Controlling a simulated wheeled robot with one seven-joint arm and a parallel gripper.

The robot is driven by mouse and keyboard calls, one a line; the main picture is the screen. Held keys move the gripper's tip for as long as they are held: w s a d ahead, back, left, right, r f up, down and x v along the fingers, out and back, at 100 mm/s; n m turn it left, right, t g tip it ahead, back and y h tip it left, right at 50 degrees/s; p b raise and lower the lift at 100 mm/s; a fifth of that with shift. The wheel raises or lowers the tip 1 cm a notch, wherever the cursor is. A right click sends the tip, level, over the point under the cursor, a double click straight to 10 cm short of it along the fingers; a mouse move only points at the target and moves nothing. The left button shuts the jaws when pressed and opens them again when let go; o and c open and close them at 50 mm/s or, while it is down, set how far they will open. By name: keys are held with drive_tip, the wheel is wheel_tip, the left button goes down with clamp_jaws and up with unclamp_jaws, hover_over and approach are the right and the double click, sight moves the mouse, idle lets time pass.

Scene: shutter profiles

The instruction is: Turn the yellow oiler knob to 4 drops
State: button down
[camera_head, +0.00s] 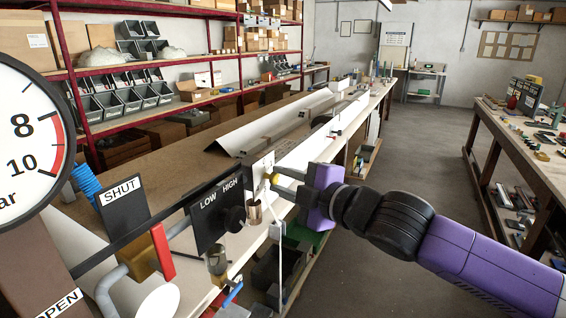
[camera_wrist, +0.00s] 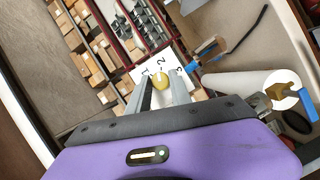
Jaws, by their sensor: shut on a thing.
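The yellow oiler knob (camera_head: 274,178) sits on the oiler's pale plate (camera_head: 262,160) at the bench's right edge. In the wrist view the knob (camera_wrist: 159,81) shows between my fingertips, in front of a white number plate (camera_wrist: 151,70). The numbers 1, 2 and what looks like 3 can be read there; a 4 cannot be seen. A small light mark shows on the knob, but its exact reading is too small to tell. My gripper (camera_head: 275,181) reaches in from the right and is shut on the knob. My fingers (camera_wrist: 160,90) hide part of the plate.
A black LOW/HIGH panel with a dark knob (camera_head: 233,219) stands left of the oiler. Nearer are a red-handled lever (camera_head: 162,250) between SHUT and OPEN signs and a large pressure gauge (camera_head: 25,140). A brass cup (camera_head: 254,212) hangs below the oiler. The aisle floor is clear.

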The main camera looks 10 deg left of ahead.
drive_tip(key=m+p, duration=0.1)
drive_tip(key=m+g+p, duration=0.1)
drive_tip(key=p, duration=0.1)
drive_tip(key=shift+w+r+h, duration=0.1)
drive_tip(key=shift+r+h, duration=0.2)
drive_tip(key=shift+r, duration=0.05)
drive_tip(key=shift+f+m+g+p, duration=0.2)
drive_tip(key=shift+m+g+p, duration=0.3)
drive_tip(key=shift+m, duration=0.6)
drive_tip(key=m+g+b, duration=0.2)
drive_tip(key=shift+f+m+b, duration=0.25)
drive_tip(key=shift+m+b, duration=0.05)
drive_tip(key=shift+b, duration=0.1)
drive_tip(key=shift+w+r+m+g, duration=0.1)
drive_tip(key=shift+r+m+g, duration=0.2)
drive_tip(key=shift+m+g, duration=0.6)
drive_tip(key=shift+w+m+g+y+p, duration=0.1)
drive_tip(key=shift+m+g+y+p, duration=0.4)
drive_tip(key=shift+m, duration=0.7)
drive_tip(key=shift+w+d+f+m+g+y+p, duration=0.1)
drive_tip(key=shift+m+g+y+p, duration=0.35)
drive_tip(key=shift+m+g, duration=0.55)
drive_tip(key=m+g+y, duration=0.1)
drive_tip(key=m, duration=0.1)
drive_tip(key=shift+m, duration=0.4)
drive_tip(key=shift+w+f+m+g+y, duration=0.15)
drive_tip(key=shift+m+g+y, duration=0.35)
drive_tip(key=shift+m, duration=0.8)
